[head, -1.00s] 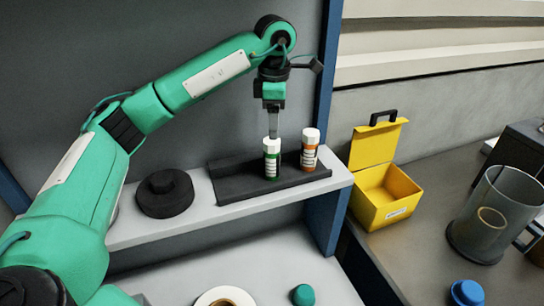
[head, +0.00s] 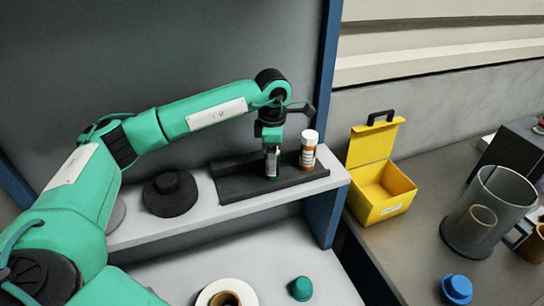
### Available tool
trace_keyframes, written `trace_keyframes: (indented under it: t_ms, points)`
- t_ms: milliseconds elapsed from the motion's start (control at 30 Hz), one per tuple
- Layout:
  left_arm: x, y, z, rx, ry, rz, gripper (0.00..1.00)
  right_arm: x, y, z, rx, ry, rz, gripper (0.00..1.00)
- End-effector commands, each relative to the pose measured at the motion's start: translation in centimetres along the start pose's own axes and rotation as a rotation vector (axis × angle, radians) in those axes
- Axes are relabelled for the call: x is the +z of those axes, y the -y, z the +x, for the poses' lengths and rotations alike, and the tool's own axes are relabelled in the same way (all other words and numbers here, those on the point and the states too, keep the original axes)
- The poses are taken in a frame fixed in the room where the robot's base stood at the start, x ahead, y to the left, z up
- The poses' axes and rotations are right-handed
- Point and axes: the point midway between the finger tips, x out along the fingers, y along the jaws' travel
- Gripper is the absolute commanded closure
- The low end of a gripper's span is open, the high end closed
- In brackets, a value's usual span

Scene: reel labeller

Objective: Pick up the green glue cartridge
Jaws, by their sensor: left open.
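The green glue cartridge (head: 272,174) stands upright in a black tray (head: 236,184) on the shelf. Only its lower part shows; my gripper hides its white cap. My left gripper (head: 272,158) points straight down from above, with its fingers around the cartridge's upper part. It is open. An orange cartridge (head: 308,152) with a white cap stands just to the right in the same tray. My right gripper is out of view.
A black round item (head: 170,194) sits left of the tray on the shelf (head: 140,229). Below are a white roll (head: 227,292) and a green cap (head: 301,288). An open yellow box (head: 380,204), a clear container (head: 484,215) and a blue cap (head: 457,289) stand on the right.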

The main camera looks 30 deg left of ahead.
Motion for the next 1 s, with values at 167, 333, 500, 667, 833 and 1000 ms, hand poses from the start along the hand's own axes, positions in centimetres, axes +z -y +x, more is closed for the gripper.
trace_keyframes:
  t_ms: [167, 333, 500, 667, 833, 1000]
  points:
    - [0.0, 0.0, 0.1, 0.000, 0.000, -0.001, 0.43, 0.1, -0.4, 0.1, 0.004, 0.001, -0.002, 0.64]
    - [0.0, 0.0, 0.0, 0.000, -0.001, -0.001, 0.76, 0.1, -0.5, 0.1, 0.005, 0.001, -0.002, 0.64]
    - [0.0, 0.0, 0.0, 0.001, 0.000, -0.001, 0.89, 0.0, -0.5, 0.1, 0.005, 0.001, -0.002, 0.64]
    - [0.0, 0.0, -0.1, 0.001, 0.000, -0.001, 0.89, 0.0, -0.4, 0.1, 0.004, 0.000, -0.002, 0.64]
    - [0.0, -0.1, -0.9, 0.002, 0.000, -0.001, 0.89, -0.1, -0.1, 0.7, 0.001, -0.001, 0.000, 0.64]
    - [0.1, -0.1, -3.4, 0.006, 0.003, -0.001, 0.89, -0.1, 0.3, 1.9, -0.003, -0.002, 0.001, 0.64]
